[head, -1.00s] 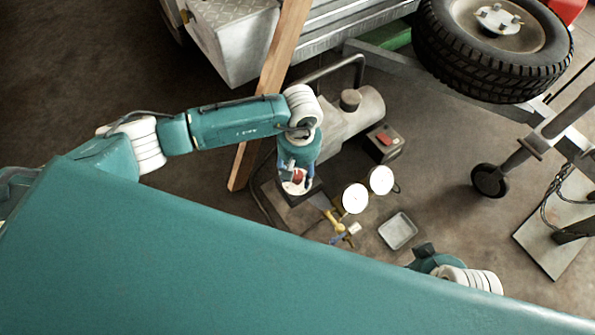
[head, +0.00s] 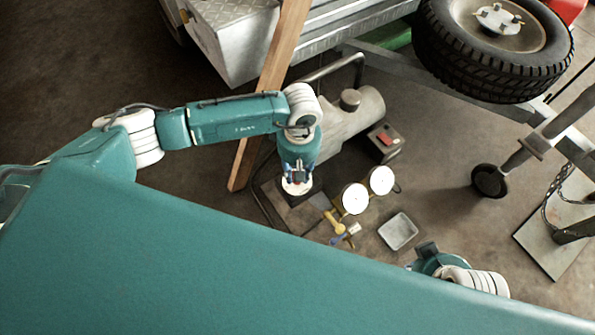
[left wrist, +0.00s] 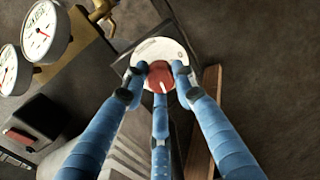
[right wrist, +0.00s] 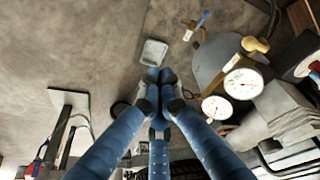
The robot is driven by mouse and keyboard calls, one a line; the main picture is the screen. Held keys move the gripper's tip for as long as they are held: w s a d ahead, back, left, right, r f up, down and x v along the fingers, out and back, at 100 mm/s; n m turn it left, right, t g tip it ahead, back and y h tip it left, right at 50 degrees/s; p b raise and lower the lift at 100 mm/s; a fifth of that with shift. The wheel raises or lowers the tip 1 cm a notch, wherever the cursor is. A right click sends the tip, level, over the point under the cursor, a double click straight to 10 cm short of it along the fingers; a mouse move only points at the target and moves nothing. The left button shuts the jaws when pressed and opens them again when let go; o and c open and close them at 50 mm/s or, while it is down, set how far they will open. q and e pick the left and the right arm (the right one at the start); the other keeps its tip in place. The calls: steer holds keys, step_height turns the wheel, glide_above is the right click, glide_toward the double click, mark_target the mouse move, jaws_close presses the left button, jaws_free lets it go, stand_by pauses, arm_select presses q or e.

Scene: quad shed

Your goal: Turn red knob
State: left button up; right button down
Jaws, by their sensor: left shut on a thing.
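The red knob (left wrist: 160,76) sits on a round white dial plate (left wrist: 155,50) in the left wrist view, with a short white mark near its lower edge. My left gripper (left wrist: 160,80) has its blue fingers around the knob, shut on it. In the head view my left gripper (head: 298,180) points down over the white plate (head: 297,188) and hides most of the knob. My right gripper (head: 428,252) is well to the right, away from the knob. In the right wrist view its fingertips (right wrist: 159,76) are together and nothing shows between them.
Two white gauges (head: 355,198) with a yellow valve (head: 334,222) stand right of the knob. A grey tank (head: 345,115), a box with a red switch (head: 383,142) and a small tray (head: 398,231) are near. A wooden plank (head: 270,95) leans close behind my left arm.

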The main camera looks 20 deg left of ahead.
arm_select(q)
steer(key=n, duration=0.4)
steer(key=shift+n, duration=0.3)
steer(key=n, duration=0.2)
steer(key=shift+n, duration=0.7)
arm_select(e)
steer(key=shift+w+f, duration=0.15)
steer(key=shift+f, duration=0.65)
arm_select(q)
steer(key=o, duration=1.2)
steer(key=shift+c, duration=0.2)
arm_select(e)
steer(key=shift+s, duration=0.2)
